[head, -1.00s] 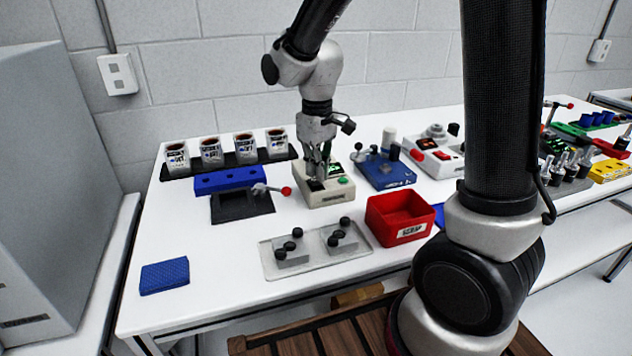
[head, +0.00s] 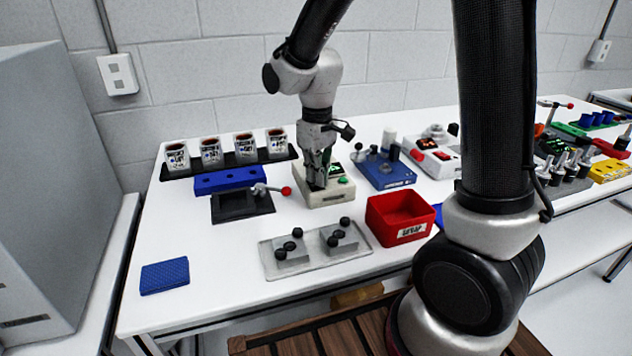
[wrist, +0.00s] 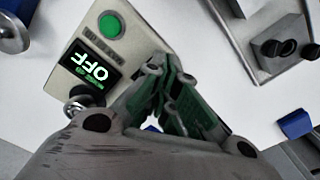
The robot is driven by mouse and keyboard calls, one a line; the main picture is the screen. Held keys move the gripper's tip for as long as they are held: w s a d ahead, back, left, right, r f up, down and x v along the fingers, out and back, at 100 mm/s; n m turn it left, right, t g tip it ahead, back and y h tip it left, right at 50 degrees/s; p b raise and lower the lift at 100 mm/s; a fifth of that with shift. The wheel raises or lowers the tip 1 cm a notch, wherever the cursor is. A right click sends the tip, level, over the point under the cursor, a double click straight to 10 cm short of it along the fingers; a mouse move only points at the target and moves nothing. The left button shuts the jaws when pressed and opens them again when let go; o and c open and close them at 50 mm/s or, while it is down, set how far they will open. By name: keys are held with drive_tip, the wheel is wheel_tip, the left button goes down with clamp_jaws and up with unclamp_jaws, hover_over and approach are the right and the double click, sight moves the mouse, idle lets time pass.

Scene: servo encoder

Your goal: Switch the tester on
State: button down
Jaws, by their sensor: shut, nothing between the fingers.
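The tester (head: 325,198) is a beige box on the white table with a green button (head: 343,181) and a small dark display (head: 336,170). In the wrist view, the tester (wrist: 140,42) shows its green button (wrist: 110,25), and the display (wrist: 91,66) reads "OFF" upside down. A small silver knob or lever (wrist: 78,93) shows beside the display. My gripper (head: 317,187) is shut and empty, pointing down at the left part of the tester's top. In the wrist view its fingertips (wrist: 165,66) cover part of the box. I cannot tell whether they touch it.
A black fixture with a red-knobbed lever (head: 243,205) stands left of the tester. A blue device (head: 385,175) is to its right. A red bin (head: 400,215) and a clear tray with black knobs (head: 315,250) are in front.

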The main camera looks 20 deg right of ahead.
drive_tip(key=shift+f, duration=0.35)
drive_tip(key=shift+r, duration=3.5)
drive_tip(key=s+d+r+m+t, duration=0.2)
drive_tip(key=s+d+r+m, duration=0.1)
drive_tip(key=s+d, duration=0.4)
drive_tip(key=s+d+r+m+t, duration=0.2)
drive_tip(key=s+d+r, duration=0.3)
drive_tip(key=s+d, duration=0.3)
drive_tip(key=s+m, duration=0.1)
drive_tip(key=s, duration=0.3)
drive_tip(key=shift+r, duration=0.4)
drive_tip(key=shift+a, duration=0.1)
